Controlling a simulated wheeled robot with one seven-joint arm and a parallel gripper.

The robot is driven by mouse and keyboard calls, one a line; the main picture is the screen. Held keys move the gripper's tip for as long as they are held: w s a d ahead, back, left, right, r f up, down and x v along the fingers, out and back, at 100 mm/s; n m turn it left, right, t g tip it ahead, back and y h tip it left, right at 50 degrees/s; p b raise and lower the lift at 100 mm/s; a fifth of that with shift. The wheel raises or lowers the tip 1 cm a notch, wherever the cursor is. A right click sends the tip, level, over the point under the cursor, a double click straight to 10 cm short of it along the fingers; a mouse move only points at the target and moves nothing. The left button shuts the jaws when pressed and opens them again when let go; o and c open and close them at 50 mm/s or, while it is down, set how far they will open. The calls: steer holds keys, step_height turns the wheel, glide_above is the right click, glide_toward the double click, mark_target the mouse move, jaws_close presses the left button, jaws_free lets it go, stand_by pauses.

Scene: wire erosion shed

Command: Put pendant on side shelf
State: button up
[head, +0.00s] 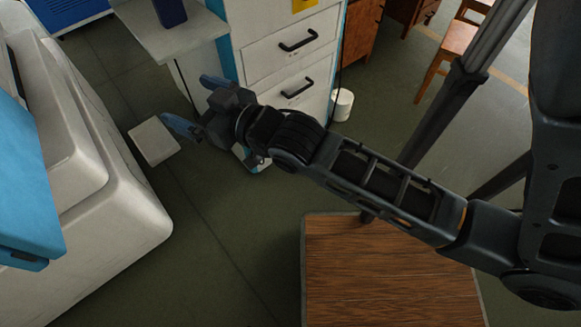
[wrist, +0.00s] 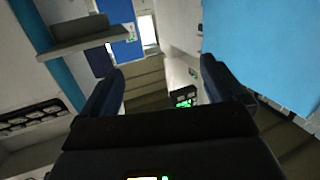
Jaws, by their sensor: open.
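My gripper (head: 184,98) is open and reaches left, its two blue fingers apart with nothing seen between them. In the wrist view my gripper (wrist: 163,66) frames open space. A pale shelf (head: 190,42) juts from the drawer cabinet beyond it, and a dark blue upright object (head: 170,12) stands there, cut off by the top edge. The shelf also shows in the wrist view (wrist: 85,42). A dark item with green lights (wrist: 183,97) appears between the fingers, farther off. I cannot tell which dark item is the pendant.
A white and blue machine (head: 125,215) fills the left. A small pale square plate (head: 155,142) sits beside it, below my gripper. The drawer cabinet (head: 290,45) stands beyond my arm. A wooden tabletop (head: 385,275) is in front. Dark floor (head: 230,240) lies open between.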

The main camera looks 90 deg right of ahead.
steer(key=s+a+n+y, duration=0.5)
steer(key=s+a+y, duration=0.3)
steer(key=s+a, duration=0.8)
steer(key=shift+s+a+r+n, duration=0.3)
steer(key=shift+s+a+r, duration=0.15)
steer(key=shift+a, duration=0.3)
steer(key=shift+c, duration=0.3)
stand_by(0.4)
